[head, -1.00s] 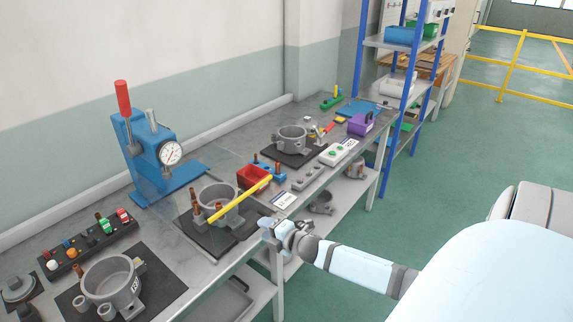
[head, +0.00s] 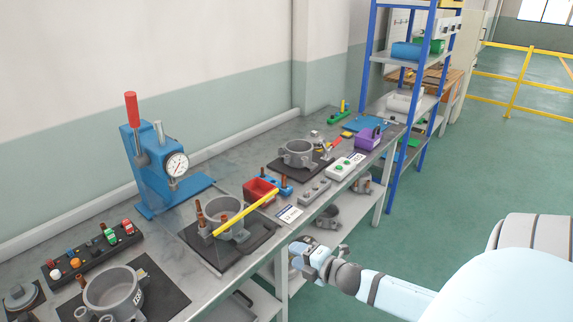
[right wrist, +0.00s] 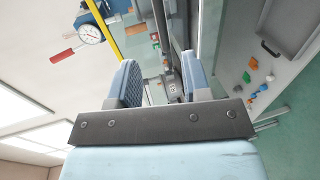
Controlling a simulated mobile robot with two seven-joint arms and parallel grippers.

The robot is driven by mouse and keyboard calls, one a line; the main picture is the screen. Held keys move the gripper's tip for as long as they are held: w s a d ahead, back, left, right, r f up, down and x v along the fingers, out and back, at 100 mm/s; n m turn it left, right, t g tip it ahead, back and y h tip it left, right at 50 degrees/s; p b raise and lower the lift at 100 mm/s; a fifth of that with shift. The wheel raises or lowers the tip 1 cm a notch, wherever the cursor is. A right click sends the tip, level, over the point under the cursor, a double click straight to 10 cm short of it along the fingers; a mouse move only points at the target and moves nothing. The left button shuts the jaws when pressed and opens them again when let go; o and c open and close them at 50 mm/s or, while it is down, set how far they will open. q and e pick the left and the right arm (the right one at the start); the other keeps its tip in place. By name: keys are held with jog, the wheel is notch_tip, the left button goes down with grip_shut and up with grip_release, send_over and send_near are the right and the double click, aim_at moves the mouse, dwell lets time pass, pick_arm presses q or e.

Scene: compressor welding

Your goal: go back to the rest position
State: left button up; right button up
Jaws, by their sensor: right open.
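My right gripper (head: 316,252) is in front of the workbench's front edge, out over the lower shelf level, at the end of my pale blue arm. In the right wrist view its two blue fingers (right wrist: 161,84) stand apart with nothing between them. My left gripper is in no view. The workbench (head: 215,268) runs from the lower left to the upper right. A grey compressor housing (head: 222,208) stands on a dark mat near my right gripper, with a yellow bar (head: 246,213) slanting across it.
Another housing (head: 112,290) stands at the near left, and one more (head: 298,152) farther back. A blue press with a gauge (head: 143,170) stands by the wall. A blue shelf rack (head: 368,100) stands beyond. Green floor (head: 440,210) is open at right.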

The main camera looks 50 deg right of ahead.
jog(key=s+a+f+m+g+p, duration=0.1)
jog(key=s+a+m, duration=0.3)
jog(key=a, duration=0.4)
jog(key=s+a+f+m+g+y+p, duration=0.1)
jog(key=s+a+f+m+g+p, duration=0.1)
jog(key=s+a+m, duration=0.3)
jog(key=s+a+f+m+g+y+p, duration=0.1)
jog(key=a+m, duration=0.5)
jog(key=a, duration=0.7)
jog(key=s+f+p, duration=0.1)
jog(key=s+f, duration=0.1)
jog(key=s, duration=0.1)
jog(key=shift+s+m+g, duration=0.3)
jog(key=shift+s+m, duration=0.1)
